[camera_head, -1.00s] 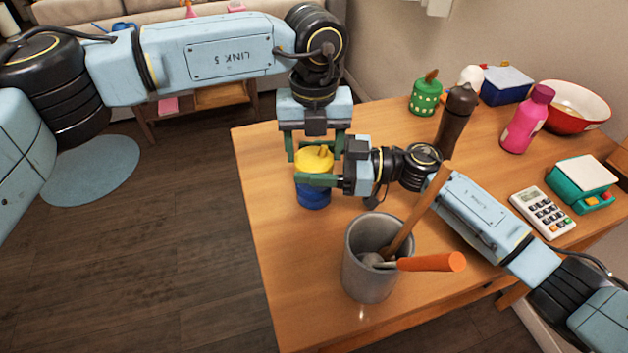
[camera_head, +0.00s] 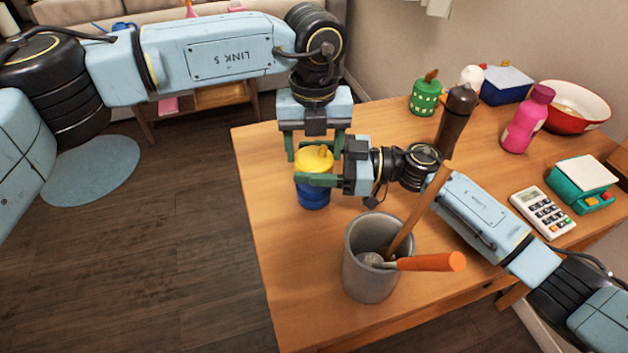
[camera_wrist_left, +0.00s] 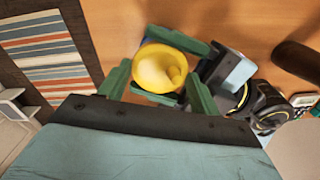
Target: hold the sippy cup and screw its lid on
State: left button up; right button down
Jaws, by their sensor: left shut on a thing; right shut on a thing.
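The sippy cup (camera_head: 313,198) stands upright on the table near its left edge, with a blue body. Its yellow lid (camera_head: 313,159) with a spout sits on top; the lid also shows from above in the left wrist view (camera_wrist_left: 160,68). My left gripper (camera_head: 315,148) comes down from above, its green fingers on either side of the lid, shut on it. My right gripper (camera_head: 318,180) reaches in from the right, its green fingers around the cup just below the lid, shut on the cup. The seam between lid and body is partly hidden by a right finger.
A grey crock (camera_head: 362,276) with a wooden-handled and an orange-handled utensil stands in front of my right arm. A dark pepper mill (camera_head: 456,118), green holder (camera_head: 425,98), pink bottle (camera_head: 526,120), red bowl (camera_head: 592,118), calculator (camera_head: 543,212) and teal scale (camera_head: 583,187) occupy the right side.

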pick_arm(q)
jog(key=o, duration=1.1)
jog(key=shift+d+r, duration=0.1)
jog(key=shift+r, duration=2.25)
jog(key=shift+c, duration=1)
notch_tip(320, 180, up, 7)
jog(key=n, duration=0.3)
jog(key=shift+s+r+n, duration=0.1)
jog(key=shift+r+n, duration=0.1)
jog(key=shift+n, duration=0.2)
